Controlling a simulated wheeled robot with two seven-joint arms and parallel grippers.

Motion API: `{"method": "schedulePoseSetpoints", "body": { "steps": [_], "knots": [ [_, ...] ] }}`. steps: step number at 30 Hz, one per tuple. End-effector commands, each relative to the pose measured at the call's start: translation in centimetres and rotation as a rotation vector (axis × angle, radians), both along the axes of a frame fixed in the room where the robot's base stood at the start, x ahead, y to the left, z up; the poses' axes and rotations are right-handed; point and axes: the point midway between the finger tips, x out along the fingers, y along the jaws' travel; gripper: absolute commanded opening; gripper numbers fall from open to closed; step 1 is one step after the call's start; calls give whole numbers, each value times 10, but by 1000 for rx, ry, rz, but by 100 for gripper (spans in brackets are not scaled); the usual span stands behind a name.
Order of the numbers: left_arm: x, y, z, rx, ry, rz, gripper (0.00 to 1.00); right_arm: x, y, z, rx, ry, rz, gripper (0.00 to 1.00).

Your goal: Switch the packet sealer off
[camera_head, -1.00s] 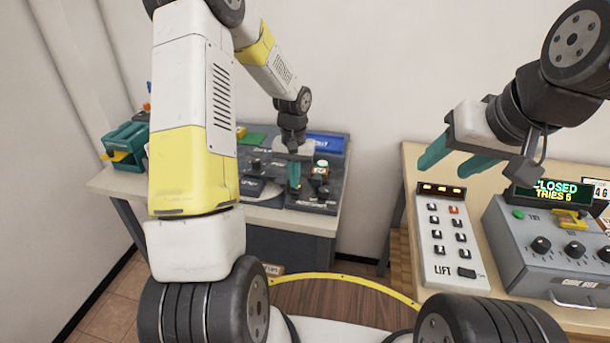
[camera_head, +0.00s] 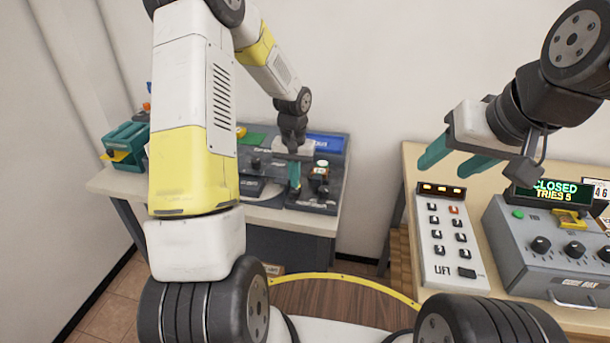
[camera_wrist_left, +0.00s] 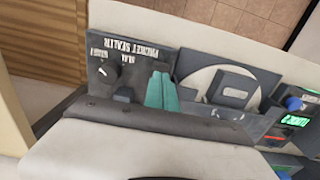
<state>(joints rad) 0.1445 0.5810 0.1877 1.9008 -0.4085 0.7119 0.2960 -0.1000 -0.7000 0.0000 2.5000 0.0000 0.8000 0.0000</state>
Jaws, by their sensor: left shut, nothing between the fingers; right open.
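The packet sealer (camera_wrist_left: 133,75) is a dark panel with white lettering, upside down in the left wrist view. Its round black knob (camera_wrist_left: 103,72) with a white pointer mark sits left of my fingers, with small labels around it. In the head view the packet sealer (camera_head: 312,203) is on the back bench, partly behind my left gripper (camera_head: 294,186). This gripper's teal fingers are shut and empty, pointing down over the panel, and they also show in the left wrist view (camera_wrist_left: 161,92). They are apart from the knob; contact with the panel is unclear. My right gripper (camera_head: 447,165) is open and empty.
A grey dial-like device (camera_wrist_left: 217,88) stands beside the sealer. A teal device (camera_head: 126,143) is at the bench's left. On the right table are a lift keypad (camera_head: 448,237) and a grey code box (camera_head: 555,250) with knobs, below my right gripper. Floor shows between the tables.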

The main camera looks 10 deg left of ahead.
Motion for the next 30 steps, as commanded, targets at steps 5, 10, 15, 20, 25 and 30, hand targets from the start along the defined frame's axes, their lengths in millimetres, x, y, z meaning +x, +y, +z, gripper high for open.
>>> {"method": "schedulePoseSetpoints", "body": {
  "steps": [5, 10, 15, 20, 25, 30],
  "knots": [
    [0, 0, -3, 0, 1, 0, 0, 0, 0, 0, 0, 0, 0, 54],
    [0, 0, -6, 0, 1, 0, 0, 0, 0, 0, 0, 0, 0, 54],
    [0, 0, -8, 0, 1, 0, 0, 0, 0, 0, 0, 0, 0, 54],
    [0, 0, -11, 0, 1, 0, 0, 0, 0, 0, 0, 0, 0, 54],
    [0, 0, -13, 0, 1, 0, 0, 0, 0, 0, 0, 0, 0, 54],
    [0, 0, -16, 0, 1, 0, 0, 0, 0, 0, 0, 0, 0, 54]
  ]
}}
